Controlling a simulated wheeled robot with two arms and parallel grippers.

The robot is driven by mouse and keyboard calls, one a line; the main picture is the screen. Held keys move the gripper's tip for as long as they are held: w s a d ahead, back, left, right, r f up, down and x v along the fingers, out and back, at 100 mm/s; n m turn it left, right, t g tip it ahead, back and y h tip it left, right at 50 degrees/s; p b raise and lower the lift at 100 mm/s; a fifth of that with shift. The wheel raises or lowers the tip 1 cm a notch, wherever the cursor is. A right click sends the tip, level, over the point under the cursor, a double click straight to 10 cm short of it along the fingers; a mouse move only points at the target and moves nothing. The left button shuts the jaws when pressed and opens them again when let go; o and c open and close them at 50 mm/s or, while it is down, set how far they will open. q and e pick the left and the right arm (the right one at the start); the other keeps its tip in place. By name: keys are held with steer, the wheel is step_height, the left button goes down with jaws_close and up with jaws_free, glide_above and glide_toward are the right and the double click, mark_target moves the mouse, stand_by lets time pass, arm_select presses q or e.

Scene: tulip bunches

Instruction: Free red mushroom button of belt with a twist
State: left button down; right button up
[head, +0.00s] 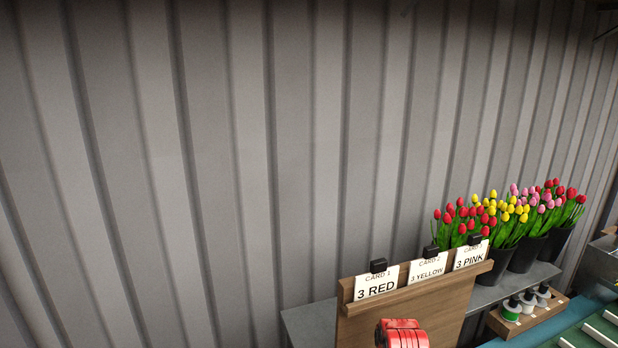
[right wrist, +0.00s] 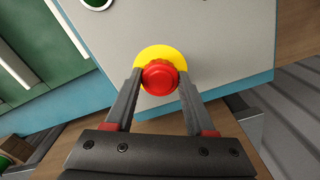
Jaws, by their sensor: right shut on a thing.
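In the right wrist view, the red mushroom button (right wrist: 160,77) sits on a round yellow plate (right wrist: 152,55), fixed to a light grey panel (right wrist: 215,45). My right gripper (right wrist: 161,80) is shut on the button, with one finger on each side of it. The button is not seen in the head view. Neither of my grippers shows in the head view.
The head view shows a wooden card board (head: 420,305) with three cards, black buckets (head: 526,254) of red, yellow and pink tulips, and a wooden tray (head: 500,325) with spools. A red object (head: 402,334) is cut off at the bottom. A ribbed wall (head: 250,150) stands behind.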

steer(key=o, duration=0.9)
steer(key=shift+r, duration=0.45)
steer(key=shift+r+p, duration=1.1)
steer(key=shift+r, duration=2.5)
